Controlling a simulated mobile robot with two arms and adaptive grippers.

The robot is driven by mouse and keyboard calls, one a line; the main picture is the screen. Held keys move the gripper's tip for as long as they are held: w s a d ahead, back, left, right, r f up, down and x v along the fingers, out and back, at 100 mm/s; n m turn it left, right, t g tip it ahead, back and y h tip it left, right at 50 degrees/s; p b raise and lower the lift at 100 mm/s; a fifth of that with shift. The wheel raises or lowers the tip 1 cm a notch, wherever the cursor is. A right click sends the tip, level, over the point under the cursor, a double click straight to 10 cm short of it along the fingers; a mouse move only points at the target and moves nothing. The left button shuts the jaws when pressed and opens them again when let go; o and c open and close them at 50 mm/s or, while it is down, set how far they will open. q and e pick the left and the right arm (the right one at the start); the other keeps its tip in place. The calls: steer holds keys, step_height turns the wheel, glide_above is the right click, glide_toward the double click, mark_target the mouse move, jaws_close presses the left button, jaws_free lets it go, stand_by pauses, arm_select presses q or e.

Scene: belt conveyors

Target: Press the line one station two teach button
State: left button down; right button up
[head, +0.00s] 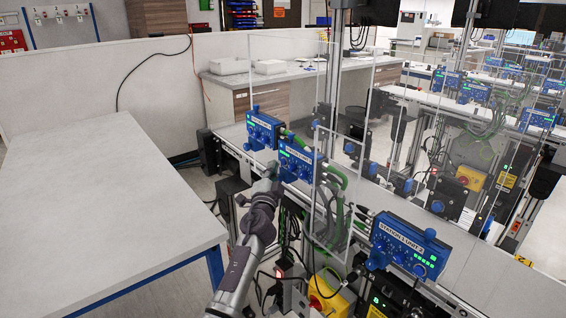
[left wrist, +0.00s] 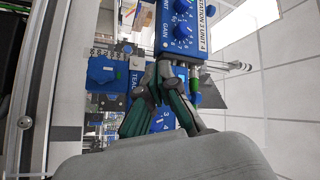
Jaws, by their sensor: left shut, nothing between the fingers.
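My left gripper (head: 270,172) is shut and empty, its tips close against the front of a blue sensor unit (head: 298,160) on the near conveyor rail. Whether they touch it I cannot tell. In the left wrist view the shut fingers (left wrist: 157,70) reach up to a blue unit (left wrist: 182,25) with knobs and a "GAIN" label. A "TEACH" label (left wrist: 135,83) shows just left of the fingertips; the button itself I cannot make out. Another blue unit (head: 264,130) stands behind, and one labelled "STATION 1 UNIT 2" (head: 400,245) stands nearer. My right gripper is out of view.
Clear upright panels (head: 335,190) stand just right of the units. Green hoses and cables run around the rail. A bare grey table (head: 95,200) fills the left. A yellow box with a red button (head: 328,292) sits low in front. More conveyors stand right.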

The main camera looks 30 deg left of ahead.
arm_select(q)
steer(key=s, duration=0.1)
steer(key=s+a+p, duration=0.1)
steer(key=s, duration=0.2)
steer(key=shift+s+a+p, duration=0.15)
steer(key=shift+a+p, duration=0.2)
steer(key=shift+a, duration=0.05)
stand_by(0.5)
